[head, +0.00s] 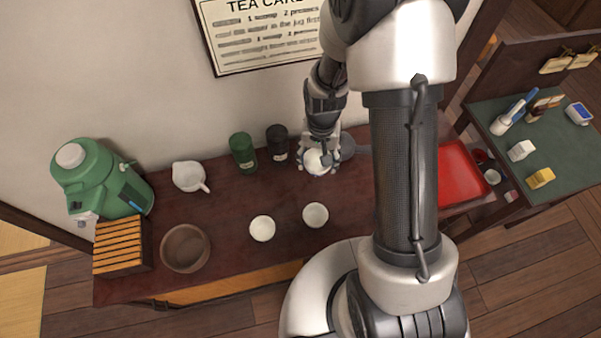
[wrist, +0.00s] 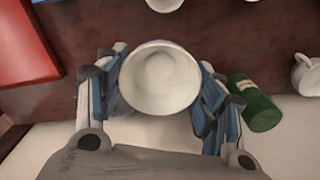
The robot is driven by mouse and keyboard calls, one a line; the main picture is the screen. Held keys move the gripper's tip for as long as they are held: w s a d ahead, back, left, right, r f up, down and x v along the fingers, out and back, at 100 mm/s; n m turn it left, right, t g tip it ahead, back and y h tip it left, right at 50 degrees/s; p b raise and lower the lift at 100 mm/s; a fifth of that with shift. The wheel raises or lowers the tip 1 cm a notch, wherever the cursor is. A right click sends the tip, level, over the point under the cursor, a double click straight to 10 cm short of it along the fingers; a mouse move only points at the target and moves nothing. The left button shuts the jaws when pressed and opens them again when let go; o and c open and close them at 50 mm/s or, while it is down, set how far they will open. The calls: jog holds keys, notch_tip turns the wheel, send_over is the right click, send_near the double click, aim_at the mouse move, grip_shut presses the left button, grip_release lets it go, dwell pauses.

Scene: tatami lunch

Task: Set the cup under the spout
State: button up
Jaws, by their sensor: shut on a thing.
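My gripper (head: 320,170) is at the back of the dark red-brown table, near the wall. It is shut on a white cup (wrist: 160,77), with a finger on each side of it. The cup's open mouth faces the wrist camera. I cannot tell whether its base touches the table. A green dispenser (head: 112,190) with a white lid stands at the far left, well away from my gripper. Its spout is too small to make out clearly. A slatted wooden box (head: 122,247) stands in front of the dispenser.
A white jug (head: 188,176), a green canister (head: 243,152) and a dark canister (head: 277,143) stand along the back. Two white cups (head: 262,228) (head: 316,214) and a brown bowl (head: 185,248) are nearer the front. A red tray (head: 460,172) lies right. Table (head: 225,205) is bare mid-left.

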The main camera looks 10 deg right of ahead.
notch_tip(320, 180, down, 19)
jog(key=b, duration=0.4)
jog(key=shift+b, duration=0.3)
jog(key=shift+f, duration=0.1)
jog(key=shift+f, duration=0.15)
jog(key=o, duration=1.1)
